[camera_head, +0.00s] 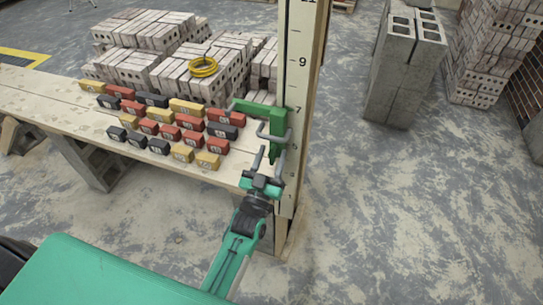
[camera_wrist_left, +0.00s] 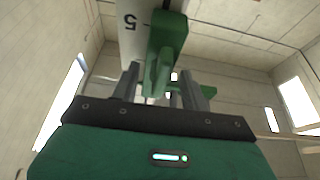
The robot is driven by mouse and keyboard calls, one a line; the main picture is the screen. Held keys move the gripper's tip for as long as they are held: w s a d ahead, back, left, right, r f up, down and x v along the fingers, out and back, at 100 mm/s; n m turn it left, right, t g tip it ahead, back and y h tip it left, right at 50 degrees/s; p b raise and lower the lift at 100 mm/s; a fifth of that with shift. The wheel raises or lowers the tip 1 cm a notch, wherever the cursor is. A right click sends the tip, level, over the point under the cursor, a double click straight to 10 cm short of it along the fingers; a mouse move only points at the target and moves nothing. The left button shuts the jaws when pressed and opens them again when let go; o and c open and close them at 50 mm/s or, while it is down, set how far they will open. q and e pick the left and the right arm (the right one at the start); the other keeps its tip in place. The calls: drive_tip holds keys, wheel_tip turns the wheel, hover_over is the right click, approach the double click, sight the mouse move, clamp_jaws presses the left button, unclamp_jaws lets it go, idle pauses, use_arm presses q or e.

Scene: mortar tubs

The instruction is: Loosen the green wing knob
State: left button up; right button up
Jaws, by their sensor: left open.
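A green clamp-like bracket (camera_head: 278,120) sits on the tall numbered post, with a green arm reaching left. In the left wrist view the green bracket (camera_wrist_left: 166,40) stands against the post, just beyond my fingers. Narrow green parts (camera_wrist_left: 149,82) show between the fingers; I cannot tell for sure which is the wing knob. My left gripper (camera_head: 268,158) is open, pointing up at the bracket from below; it also shows in the left wrist view (camera_wrist_left: 162,85). Contact with the knob cannot be made out. My right gripper is not in view.
The numbered post (camera_head: 300,65) stands at the end of a plank bench (camera_head: 60,95). Several red, yellow and dark blocks (camera_head: 170,132) stand on the bench. Brick stacks (camera_head: 150,30) and a yellow coil (camera_head: 203,67) lie behind. Grey blocks (camera_head: 400,75) stand right; floor before them is clear.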

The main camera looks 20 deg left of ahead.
use_arm(q)
drive_tip(key=b+v, duration=0.3)
drive_tip(key=v, duration=1)
drive_tip(key=shift+s+b, duration=0.25)
drive_tip(key=shift+b, duration=0.15)
drive_tip(key=shift+f, duration=0.1)
